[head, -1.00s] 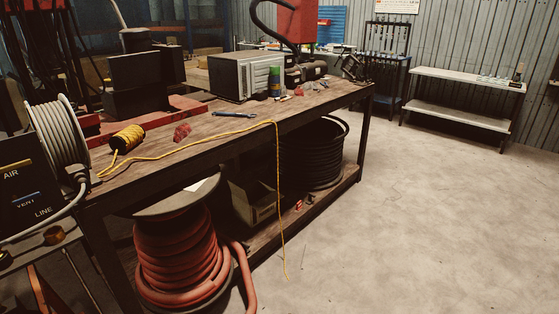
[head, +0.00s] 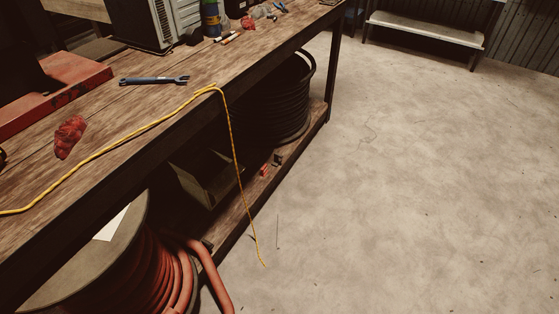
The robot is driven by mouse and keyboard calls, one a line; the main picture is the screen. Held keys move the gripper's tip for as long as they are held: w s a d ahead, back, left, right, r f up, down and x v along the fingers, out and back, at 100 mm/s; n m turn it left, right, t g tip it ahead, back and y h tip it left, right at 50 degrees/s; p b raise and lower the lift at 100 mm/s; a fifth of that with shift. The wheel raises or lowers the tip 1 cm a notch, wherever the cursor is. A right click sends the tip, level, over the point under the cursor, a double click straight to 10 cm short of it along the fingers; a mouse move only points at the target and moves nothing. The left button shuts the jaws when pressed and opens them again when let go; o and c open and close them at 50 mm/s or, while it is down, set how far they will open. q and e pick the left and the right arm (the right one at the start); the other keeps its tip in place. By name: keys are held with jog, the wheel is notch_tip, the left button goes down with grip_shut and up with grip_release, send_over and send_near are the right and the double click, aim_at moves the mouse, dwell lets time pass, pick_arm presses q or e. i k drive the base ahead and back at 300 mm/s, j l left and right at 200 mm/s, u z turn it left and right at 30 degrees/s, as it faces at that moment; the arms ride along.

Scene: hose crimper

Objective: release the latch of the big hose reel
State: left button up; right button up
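The big hose reel (head: 127,238) stands at the lower left of the head view, under the workbench, with thick red hose (head: 152,278) wound on it. Its upper flange is a broad grey-brown disc with a white paper (head: 110,225) on it. The bench hides part of the reel and the frame edge cuts it off below. A loose end of red hose (head: 213,275) hangs out at its right. I cannot make out a latch on it. Neither of my grippers is in view.
The wooden workbench (head: 150,115) holds a blue wrench (head: 154,80), a red rag (head: 69,137) and a yellow cord (head: 130,146) hanging over its edge. A black hose coil (head: 290,105) and an open box (head: 205,180) sit on the lower shelf. The concrete floor (head: 400,190) at right is clear.

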aim_at(277, 155)
jog(key=i+l+u, duration=0.2)
jog(key=i+l, duration=1)
jog(key=i+l+u, duration=0.15)
jog(key=i+l, duration=1.1)
jog(key=l, duration=0.1)
